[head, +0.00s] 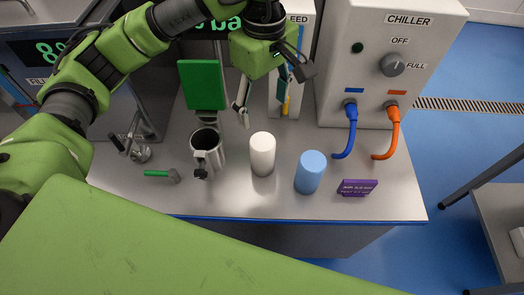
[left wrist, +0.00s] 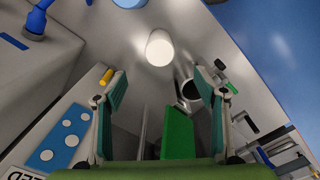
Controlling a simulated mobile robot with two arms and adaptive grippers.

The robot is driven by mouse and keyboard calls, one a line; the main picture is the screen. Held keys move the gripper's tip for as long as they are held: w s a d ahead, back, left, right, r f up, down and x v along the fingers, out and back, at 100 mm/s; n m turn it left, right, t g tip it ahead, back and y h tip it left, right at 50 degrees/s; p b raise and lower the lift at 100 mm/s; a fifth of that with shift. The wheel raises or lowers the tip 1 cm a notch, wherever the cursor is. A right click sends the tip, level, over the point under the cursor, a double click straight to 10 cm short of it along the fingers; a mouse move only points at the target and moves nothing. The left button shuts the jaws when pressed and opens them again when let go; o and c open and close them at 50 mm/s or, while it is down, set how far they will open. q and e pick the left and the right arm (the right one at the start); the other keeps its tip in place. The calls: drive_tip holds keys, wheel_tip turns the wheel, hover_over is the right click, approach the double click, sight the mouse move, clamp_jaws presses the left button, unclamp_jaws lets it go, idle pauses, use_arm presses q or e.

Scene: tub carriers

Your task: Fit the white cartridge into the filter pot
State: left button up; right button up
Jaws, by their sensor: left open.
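The white cartridge (head: 262,153) stands upright on the metal bench, and it also shows in the left wrist view (left wrist: 160,48). The filter pot (head: 207,152), a steel cylinder with a dark open mouth and a black-knobbed fitting on its front, stands just left of it. The pot is partly hidden by a finger in the left wrist view (left wrist: 188,92). My left gripper (head: 265,108) is open and empty, behind and above the white cartridge. In the left wrist view its spread fingers (left wrist: 160,74) point towards the cartridge. My right gripper is not in view.
A green-handled tool (head: 160,173) lies left. A green panel (head: 202,85) stands behind the pot. The chiller (head: 385,60), with blue and orange hoses, bounds the back right.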

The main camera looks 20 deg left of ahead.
use_arm(q)
drive_tip(key=p, duration=0.1)
hover_over(263, 141)
drive_tip(key=f, duration=0.8)
drive_tip(key=shift+s+d+f, duration=0.1)
drive_tip(key=shift+s+f, duration=0.05)
drive_tip(key=shift+s, duration=0.15)
drive_tip(key=f+p, duration=0.1)
drive_tip(key=f, duration=0.1)
drive_tip(key=f+p, duration=0.1)
drive_tip(key=f, duration=0.2)
drive_tip(key=shift+w+p, duration=0.2)
drive_tip(key=shift+p, duration=0.15)
drive_tip(key=shift+f, duration=0.15)
drive_tip(key=c, duration=1.8)
clamp_jaws()
drive_tip(key=shift+w, duration=0.1)
